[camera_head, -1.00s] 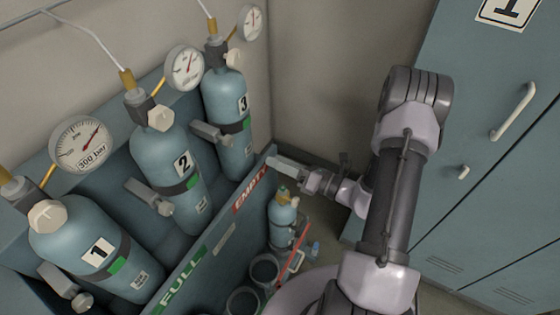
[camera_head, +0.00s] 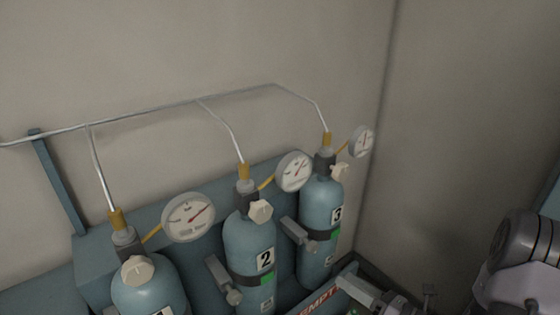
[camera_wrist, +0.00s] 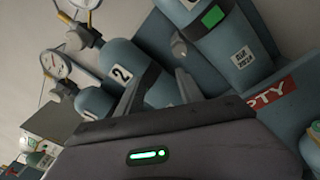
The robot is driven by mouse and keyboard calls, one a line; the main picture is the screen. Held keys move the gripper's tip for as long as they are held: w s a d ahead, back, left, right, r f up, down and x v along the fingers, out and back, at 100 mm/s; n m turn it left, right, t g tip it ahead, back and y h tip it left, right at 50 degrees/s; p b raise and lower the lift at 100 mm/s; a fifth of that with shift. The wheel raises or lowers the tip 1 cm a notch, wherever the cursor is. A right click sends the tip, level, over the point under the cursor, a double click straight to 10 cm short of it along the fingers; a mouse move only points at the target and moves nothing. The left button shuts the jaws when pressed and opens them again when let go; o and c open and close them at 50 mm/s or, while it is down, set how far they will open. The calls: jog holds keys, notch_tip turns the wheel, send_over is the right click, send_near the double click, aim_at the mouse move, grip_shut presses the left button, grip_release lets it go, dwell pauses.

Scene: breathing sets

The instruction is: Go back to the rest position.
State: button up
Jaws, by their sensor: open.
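My gripper (camera_wrist: 158,85) is open, with its two fingers apart and nothing between them in the wrist view. In the head view my gripper (camera_head: 376,294) shows only partly at the bottom, beside the red EMPTY label (camera_head: 318,302). Three blue cylinders stand upright in a rack: cylinder 1 (camera_head: 150,288), cut off by the lower edge, cylinder 2 (camera_head: 250,236) and cylinder 3 (camera_head: 321,203). Cylinder 2 (camera_wrist: 128,62) also shows beyond my fingers in the wrist view. My gripper is near the rack's front, right of cylinder 3 in the head view.
Each cylinder has a round gauge, such as the one by cylinder 2 (camera_head: 293,172). Thin pipes rise to a wall line (camera_head: 170,108). The blue rack (camera_head: 92,270) stands against the wall. The room corner lies to the right, with bare wall (camera_head: 450,120) there.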

jog(key=s+a+r+n+g+b, duration=0.1)
jog(key=s+a+r+n+g, duration=0.35)
jog(key=a+n, duration=0.3)
jog(key=s+a+r+n+g+b, duration=0.1)
jog(key=s+a+r+n+g, duration=0.2)
jog(key=s+a+n+g, duration=0.35)
jog(key=s+d+r+n+t+h+b, duration=0.1)
jog(key=s+n+h, duration=0.3)
jog(key=n, duration=0.4)
jog(key=s+d+r+n+t+h+b, duration=0.2)
jog(key=s+r+n+h, duration=0.1)
jog(key=n, duration=0.5)
jog(key=s+h, duration=0.1)
jog(key=h, duration=0.1)
jog(key=shift+s+r+n+t+h, duration=0.25)
jog(key=shift+r+n+t+h, duration=0.05)
jog(key=shift+r+t+h, duration=0.1)
